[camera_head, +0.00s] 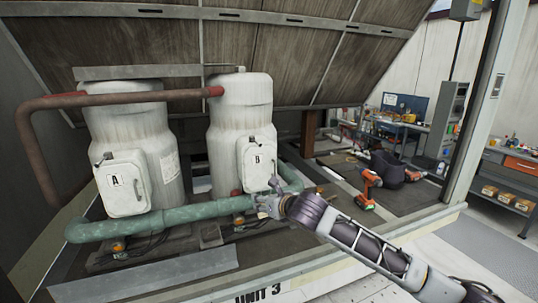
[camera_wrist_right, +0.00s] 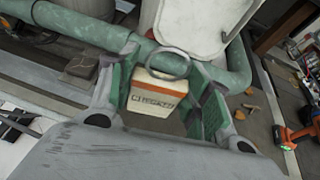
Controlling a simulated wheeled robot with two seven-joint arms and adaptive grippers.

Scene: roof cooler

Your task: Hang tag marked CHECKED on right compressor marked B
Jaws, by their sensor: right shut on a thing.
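The right compressor (camera_head: 240,110) is a white upright tank with a white box (camera_head: 259,160) marked B on its front. The left compressor (camera_head: 128,130) carries a similar box (camera_head: 122,183) marked A. My right gripper (camera_head: 266,199) is just below and in front of box B. In the right wrist view, its green-padded fingers (camera_wrist_right: 165,82) are shut on a tag (camera_wrist_right: 155,92), white with an orange band, dark blurred lettering and a grey ring (camera_wrist_right: 168,64) at its top. The ring appears apart from box B (camera_wrist_right: 205,22), whose lower edge shows above. My left gripper is not in view.
A green pipe (camera_head: 180,214) runs low across the front of both compressors. A brown pipe (camera_head: 130,97) passes across their upper parts. An orange drill (camera_head: 368,188) and a dark bag (camera_head: 388,168) stand on the deck to the right. A raised panel slopes overhead.

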